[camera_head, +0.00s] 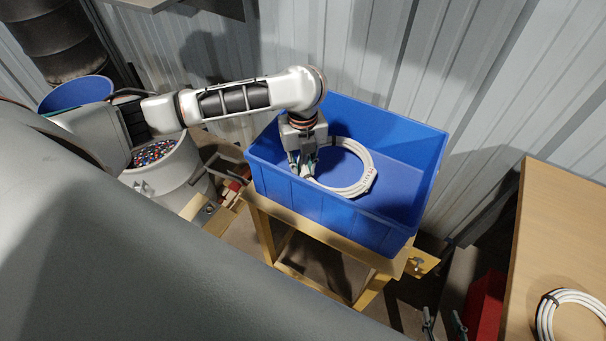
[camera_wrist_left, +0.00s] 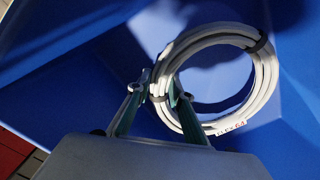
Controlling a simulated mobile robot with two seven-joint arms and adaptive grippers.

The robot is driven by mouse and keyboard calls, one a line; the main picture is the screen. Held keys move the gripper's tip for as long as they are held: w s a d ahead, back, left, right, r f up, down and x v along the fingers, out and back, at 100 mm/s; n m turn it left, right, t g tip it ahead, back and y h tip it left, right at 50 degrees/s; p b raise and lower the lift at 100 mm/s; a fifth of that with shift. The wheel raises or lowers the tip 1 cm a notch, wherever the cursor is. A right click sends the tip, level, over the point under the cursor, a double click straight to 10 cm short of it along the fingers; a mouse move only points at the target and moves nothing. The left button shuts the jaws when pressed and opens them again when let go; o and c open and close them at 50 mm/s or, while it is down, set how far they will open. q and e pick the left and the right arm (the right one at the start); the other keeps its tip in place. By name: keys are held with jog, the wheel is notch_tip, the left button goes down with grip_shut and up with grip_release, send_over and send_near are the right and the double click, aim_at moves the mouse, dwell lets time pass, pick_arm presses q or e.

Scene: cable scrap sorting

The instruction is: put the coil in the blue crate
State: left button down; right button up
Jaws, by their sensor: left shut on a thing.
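A white cable coil (camera_head: 364,186) is inside the blue crate (camera_head: 318,205), within its walls. My left gripper (camera_head: 303,172) reaches down into the crate and is shut on the left part of the coil's ring. In the left wrist view the coil (camera_wrist_left: 270,75) is pinched between the green-padded fingers (camera_wrist_left: 160,97), with dark ties and a small printed label on it. Blue crate surface (camera_wrist_left: 60,75) surrounds it. I cannot tell whether the coil touches the crate floor. My right gripper (camera_head: 442,318) shows only its two fingertips at the bottom edge, apart and with nothing between them.
The crate stands on a wooden stand (camera_head: 340,245). A second white coil (camera_head: 572,312) lies on the wooden table (camera_head: 560,230) at right. A red object (camera_head: 487,305) is beside the table. A bin of colourful bits (camera_head: 155,153) stands left. A corrugated wall is behind the crate.

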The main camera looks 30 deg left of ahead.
pick_arm(q)
notch_tip(320, 180, down, 3)
jog(key=shift+f, duration=0.2)
jog(key=c, duration=1.8)
grip_release()
jog(key=shift+r, duration=0.25)
notch_tip(320, 180, up, 12)
jog(key=shift+s+f, duration=0.1)
jog(key=shift+f, duration=0.15)
